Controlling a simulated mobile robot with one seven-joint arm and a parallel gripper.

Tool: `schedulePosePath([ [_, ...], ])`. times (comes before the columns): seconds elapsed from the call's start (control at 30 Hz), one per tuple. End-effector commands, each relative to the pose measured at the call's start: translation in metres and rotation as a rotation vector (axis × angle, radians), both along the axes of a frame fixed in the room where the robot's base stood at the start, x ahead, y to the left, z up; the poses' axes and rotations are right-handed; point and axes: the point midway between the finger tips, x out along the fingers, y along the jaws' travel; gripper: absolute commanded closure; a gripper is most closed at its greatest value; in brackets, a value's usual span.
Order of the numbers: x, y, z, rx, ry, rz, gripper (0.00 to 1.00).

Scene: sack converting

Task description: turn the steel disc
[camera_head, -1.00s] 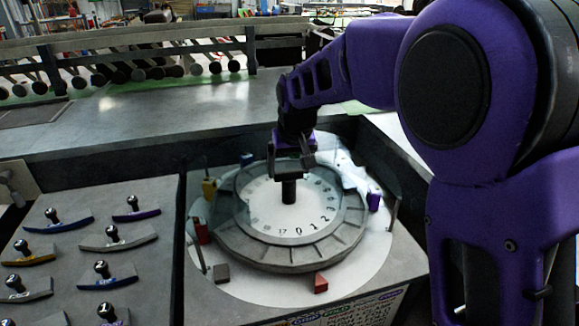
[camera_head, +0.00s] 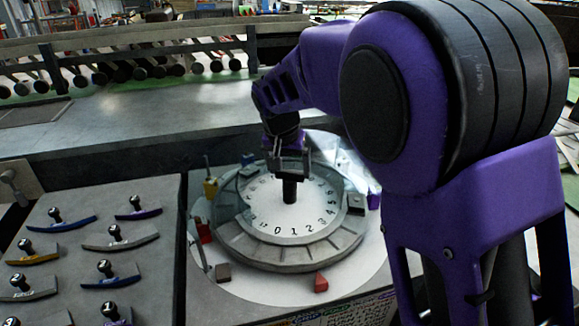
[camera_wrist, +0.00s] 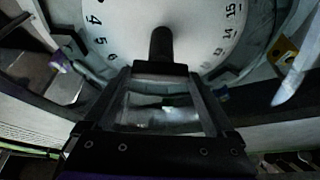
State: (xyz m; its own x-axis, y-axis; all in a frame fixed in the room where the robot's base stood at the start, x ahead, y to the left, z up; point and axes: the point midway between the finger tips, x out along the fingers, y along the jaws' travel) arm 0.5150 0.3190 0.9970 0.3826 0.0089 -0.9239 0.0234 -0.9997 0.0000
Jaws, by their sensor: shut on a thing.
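The steel disc (camera_head: 290,250) lies flat on a round pale plate (camera_head: 262,290). It has a ribbed grey rim and a white numbered face with a black post at its centre (camera_head: 289,192). The 0 faces the front, slightly left of the post. My gripper (camera_head: 289,172) is above the disc's middle, shut on the top of the post. In the wrist view my gripper (camera_wrist: 160,70) meets the post (camera_wrist: 161,45), with the numbered face (camera_wrist: 195,30) behind. The jaws hide the post's top.
Around the disc are a red block (camera_head: 204,231), a red wedge (camera_head: 320,282), a yellow block (camera_head: 210,188), a grey block (camera_head: 222,272) and a purple block (camera_head: 374,199). Several knobbed curved pieces (camera_head: 112,239) lie on the left panel. A long grey counter (camera_head: 190,105) runs behind.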

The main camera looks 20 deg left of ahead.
Motion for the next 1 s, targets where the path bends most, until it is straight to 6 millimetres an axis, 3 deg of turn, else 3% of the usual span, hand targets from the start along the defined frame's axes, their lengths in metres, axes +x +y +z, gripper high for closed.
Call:
schedulePosePath([
  [0.4,-0.0002,0.0015,0.0004,0.000,0.000,-0.126,1.00],
  [1.0,-0.0001,0.0013,0.0005,0.001,0.000,-0.154,1.00],
])
